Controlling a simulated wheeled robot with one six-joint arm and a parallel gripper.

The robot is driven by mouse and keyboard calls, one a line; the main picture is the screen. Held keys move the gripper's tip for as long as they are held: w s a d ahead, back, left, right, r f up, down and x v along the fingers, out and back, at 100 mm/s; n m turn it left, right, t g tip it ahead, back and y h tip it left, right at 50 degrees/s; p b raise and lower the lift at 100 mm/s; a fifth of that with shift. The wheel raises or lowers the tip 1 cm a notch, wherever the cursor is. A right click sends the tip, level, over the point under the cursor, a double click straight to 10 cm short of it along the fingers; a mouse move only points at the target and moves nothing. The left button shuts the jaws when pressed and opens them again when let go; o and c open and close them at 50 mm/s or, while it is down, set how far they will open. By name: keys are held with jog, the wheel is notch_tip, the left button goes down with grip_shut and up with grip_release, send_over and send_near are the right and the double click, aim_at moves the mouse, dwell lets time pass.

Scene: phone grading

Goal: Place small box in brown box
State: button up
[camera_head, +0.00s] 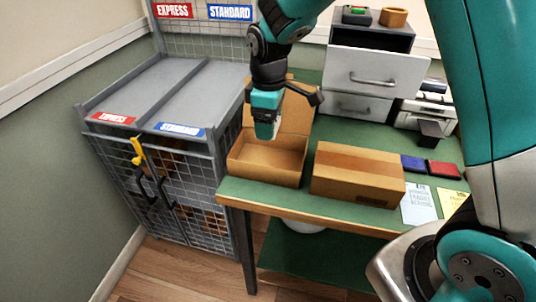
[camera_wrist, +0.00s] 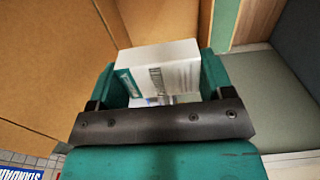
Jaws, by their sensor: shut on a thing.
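My gripper (camera_head: 267,128) points down over the open brown box (camera_head: 266,165) on the green table. The box's back flap stands up behind the gripper. In the wrist view my gripper (camera_wrist: 163,82) is shut on a small white box (camera_wrist: 160,62) with teal and grey print, held between the two fingers. The small box is mostly hidden by the gripper in the head view. Brown cardboard of the open box (camera_wrist: 45,60) fills the left of the wrist view. I cannot tell whether the small box touches the open box.
A closed brown carton (camera_head: 358,170) stands just right of the open box. A grey wire cage (camera_head: 165,95) with Express and Standard signs stands to the left. Drawers (camera_head: 375,72) stand behind. Blue and red pads (camera_head: 444,169) and paper cards (camera_head: 418,204) lie at the right.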

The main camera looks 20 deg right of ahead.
aim_at(269, 163)
notch_tip(269, 163, down, 11)
jog(key=shift+r+p, duration=0.1)
jog(key=shift+p, duration=0.2)
jog(key=o, duration=0.9)
notch_tip(269, 163, up, 11)
jog(key=shift+r+b, duration=0.2)
jog(key=shift+b, duration=0.4)
jog(key=shift+s+a+r, duration=0.2)
jog(key=shift+s+r, duration=0.3)
jog(key=shift+r, duration=0.15)
jog(key=shift+s+a+r, duration=0.15)
jog(key=shift+s+r, duration=0.35)
jog(key=shift+r, duration=0.1)
jog(key=s+a+r+m+y, duration=0.1)
jog(key=s+r, duration=0.1)
jog(key=s, duration=0.5)
jog(key=s+a+r+m+y, duration=0.1)
jog(key=s+r, duration=0.2)
jog(key=s, duration=0.5)
jog(key=s+a+r+m+y, duration=0.1)
jog(key=s+a+r+y, duration=0.1)
jog(key=s, duration=0.6)
jog(key=shift+a+r+m, duration=0.1)
jog(key=shift+r+m, duration=0.3)
jog(key=shift+r, duration=0.3)
